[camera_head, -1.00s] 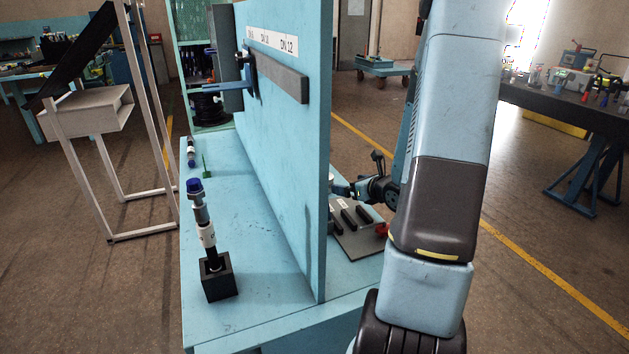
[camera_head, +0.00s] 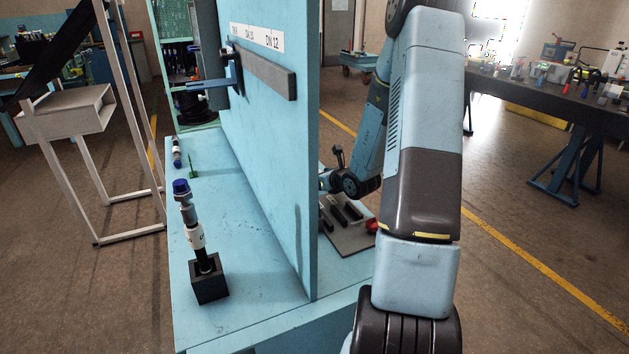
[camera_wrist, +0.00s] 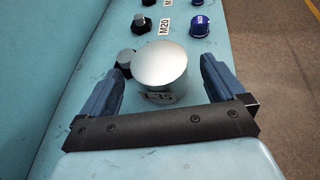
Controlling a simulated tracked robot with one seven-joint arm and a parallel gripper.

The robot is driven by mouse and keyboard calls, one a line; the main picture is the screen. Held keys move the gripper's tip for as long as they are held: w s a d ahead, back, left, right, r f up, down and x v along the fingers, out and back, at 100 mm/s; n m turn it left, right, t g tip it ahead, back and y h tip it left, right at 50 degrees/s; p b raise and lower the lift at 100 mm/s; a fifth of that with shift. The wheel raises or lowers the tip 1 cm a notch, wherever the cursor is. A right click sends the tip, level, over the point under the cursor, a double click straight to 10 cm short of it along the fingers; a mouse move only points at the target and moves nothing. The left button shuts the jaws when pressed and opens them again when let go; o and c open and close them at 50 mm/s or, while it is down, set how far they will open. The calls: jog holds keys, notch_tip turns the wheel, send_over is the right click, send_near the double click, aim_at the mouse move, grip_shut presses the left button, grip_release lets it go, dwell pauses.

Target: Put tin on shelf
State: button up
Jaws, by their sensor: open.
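The tin (camera_wrist: 160,72) is a short silver cylinder with a dark-lettered label, upright on the light blue bench top in the wrist view. My gripper (camera_wrist: 164,66) is open, with one blue finger on each side of the tin. Gaps show between the fingers and the tin. In the head view the blue upright panel hides the fingertips and the tin. No shelf shows in the wrist view. In the head view a green rack (camera_head: 190,62) with shelves stands behind the bench; I cannot tell whether it is the task's shelf.
Black fittings (camera_wrist: 141,25) and blue caps (camera_wrist: 199,26) stand beyond the tin, by an M20 label. The blue panel (camera_head: 270,150) divides the bench. A hose end in a black block (camera_head: 209,280) stands left of it. A pale stand (camera_head: 70,115) is farther left.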

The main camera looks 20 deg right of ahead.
jog(key=shift+x, duration=1.45)
jog(key=shift+r, duration=0.1)
jog(key=c, duration=1.2)
